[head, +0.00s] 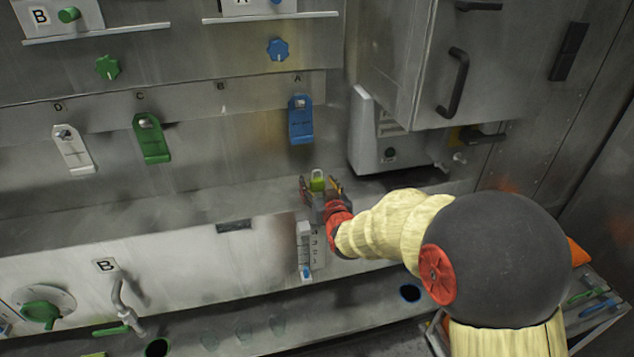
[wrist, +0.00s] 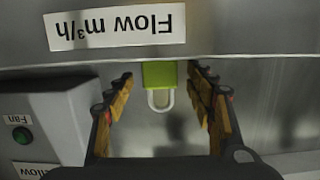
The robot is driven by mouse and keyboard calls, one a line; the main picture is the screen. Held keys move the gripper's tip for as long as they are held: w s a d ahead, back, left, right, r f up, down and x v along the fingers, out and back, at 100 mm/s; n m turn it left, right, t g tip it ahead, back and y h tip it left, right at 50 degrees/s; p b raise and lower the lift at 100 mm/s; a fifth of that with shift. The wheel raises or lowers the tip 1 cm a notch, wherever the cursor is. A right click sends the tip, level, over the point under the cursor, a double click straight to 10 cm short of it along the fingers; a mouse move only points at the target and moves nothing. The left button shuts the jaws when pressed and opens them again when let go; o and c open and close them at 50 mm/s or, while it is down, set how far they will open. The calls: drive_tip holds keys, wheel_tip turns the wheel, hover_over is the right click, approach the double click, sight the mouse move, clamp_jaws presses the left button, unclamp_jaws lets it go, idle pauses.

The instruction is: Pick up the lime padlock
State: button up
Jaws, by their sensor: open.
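The lime padlock (head: 317,179) is near the middle of the head view, on the steel ledge at the foot of the panel. In the wrist view its green body (wrist: 159,74) is at the upper middle, with the pale shackle pointing down the picture. My gripper (head: 320,189) is open around it. In the wrist view the fingers of my gripper (wrist: 159,77) stand on both sides of the padlock, with a gap on each side. The padlock's lower part is partly hidden by my gripper in the head view.
Blue (head: 300,120), green (head: 151,139) and white (head: 72,149) tags hang on the panel behind. A grey box (head: 385,140) stands right of the padlock. The ledge to the left looks clear.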

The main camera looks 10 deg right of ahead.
drive_tip(key=shift+c, duration=0.3)
drive_tip(key=c, duration=1.3)
